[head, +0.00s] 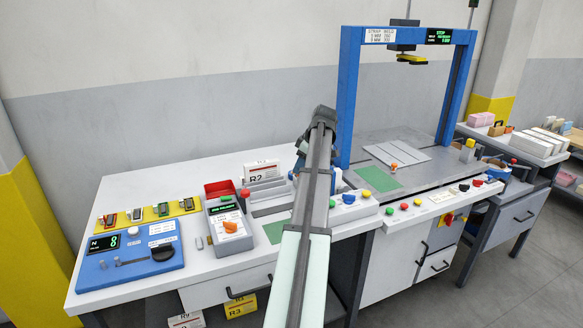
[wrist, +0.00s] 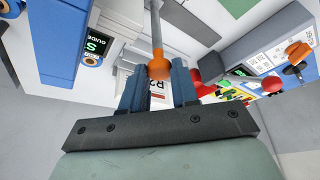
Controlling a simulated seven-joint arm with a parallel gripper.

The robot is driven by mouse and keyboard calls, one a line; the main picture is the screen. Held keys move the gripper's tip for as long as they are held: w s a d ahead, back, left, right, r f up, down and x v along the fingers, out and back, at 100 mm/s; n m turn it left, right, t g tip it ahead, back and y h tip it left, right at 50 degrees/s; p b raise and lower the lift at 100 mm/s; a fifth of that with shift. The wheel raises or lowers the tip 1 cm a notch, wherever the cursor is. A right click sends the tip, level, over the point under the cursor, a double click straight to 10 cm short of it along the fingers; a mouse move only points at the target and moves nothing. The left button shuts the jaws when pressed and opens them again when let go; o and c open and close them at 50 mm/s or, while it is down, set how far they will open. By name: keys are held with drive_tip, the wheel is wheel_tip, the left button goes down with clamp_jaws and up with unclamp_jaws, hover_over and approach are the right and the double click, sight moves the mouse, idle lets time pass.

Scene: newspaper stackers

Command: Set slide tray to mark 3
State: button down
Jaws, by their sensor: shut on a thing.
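My gripper (wrist: 160,82) is shut on an orange ball knob (wrist: 158,68) at the end of a grey rod (wrist: 155,28), seen between the two blue fingers in the wrist view. I cannot tell for certain whether this rod belongs to the slide tray. In the head view my own arm hides the gripper and the knob. A grey tray-like piece (head: 268,194) lies on the white bench left of my arm and is partly covered by it. I cannot make out mark 3 or any tray scale in either view.
The blue frame (head: 349,95) stands close to the right of my arm. A control box with a red bin (head: 220,188) and a blue panel (head: 130,262) stand to the left. A sign reading R2 (head: 261,170) is behind the grey piece. A small guide display (wrist: 95,45) shows at upper left.

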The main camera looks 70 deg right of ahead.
drive_tip(key=shift+s+d, duration=1.1)
drive_tip(key=c, duration=0.9)
unclamp_jaws()
drive_tip(key=shift+r, duration=0.1)
drive_tip(key=v, duration=1.3)
drive_tip(key=shift+s+r, duration=0.2)
drive_tip(key=shift+r, duration=0.05)
